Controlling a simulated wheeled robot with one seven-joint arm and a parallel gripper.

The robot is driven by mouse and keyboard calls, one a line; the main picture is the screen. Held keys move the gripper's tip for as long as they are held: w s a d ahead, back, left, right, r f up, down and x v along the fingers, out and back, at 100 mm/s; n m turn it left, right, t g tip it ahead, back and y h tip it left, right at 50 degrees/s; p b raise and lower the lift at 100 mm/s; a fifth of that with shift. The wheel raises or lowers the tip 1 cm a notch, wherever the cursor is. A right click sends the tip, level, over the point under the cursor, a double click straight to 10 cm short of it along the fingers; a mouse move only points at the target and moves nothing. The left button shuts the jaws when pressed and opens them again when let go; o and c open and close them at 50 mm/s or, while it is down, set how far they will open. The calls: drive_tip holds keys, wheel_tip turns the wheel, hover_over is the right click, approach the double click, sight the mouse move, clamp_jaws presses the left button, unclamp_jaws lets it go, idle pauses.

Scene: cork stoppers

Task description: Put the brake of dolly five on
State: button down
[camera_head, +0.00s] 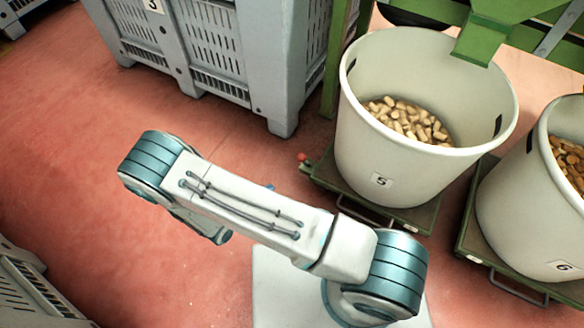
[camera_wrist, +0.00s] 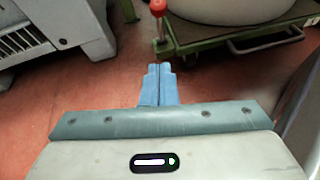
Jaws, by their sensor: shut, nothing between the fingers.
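Dolly five is a low green dolly (camera_head: 415,214) under a white tub labelled 5 (camera_head: 430,75); its edge also shows in the wrist view (camera_wrist: 215,38). At its left corner is a short lever with a red knob (camera_head: 303,157). In the wrist view the red knob (camera_wrist: 158,7) sits on a thin stem that stands roughly upright at the dolly's corner. My gripper (camera_wrist: 158,72) has blue fingers shut together with nothing between them. The fingertips point toward the lever and are apart from it. In the head view my arm hides most of the gripper.
Tub five holds corks. A second tub labelled 6 (camera_head: 530,215) stands on its own green dolly (camera_head: 478,240) at the right. A grey slatted crate (camera_head: 270,65) stands behind, left of the lever. Green machine framework rises behind the tubs. Red floor (camera_head: 70,150) is clear at the left.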

drive_tip(key=r+b+x, duration=0.1)
drive_tip(key=b+x, duration=0.1)
drive_tip(key=x, duration=0.4)
drive_tip(key=d+r+b+x, duration=0.1)
drive_tip(key=b+x, duration=0.2)
drive_tip(key=x, duration=0.4)
drive_tip(key=shift+w+r, duration=0.3)
drive_tip(key=shift+r, duration=0.05)
drive_tip(key=shift+a+r, duration=0.1)
drive_tip(key=shift+r, duration=0.05)
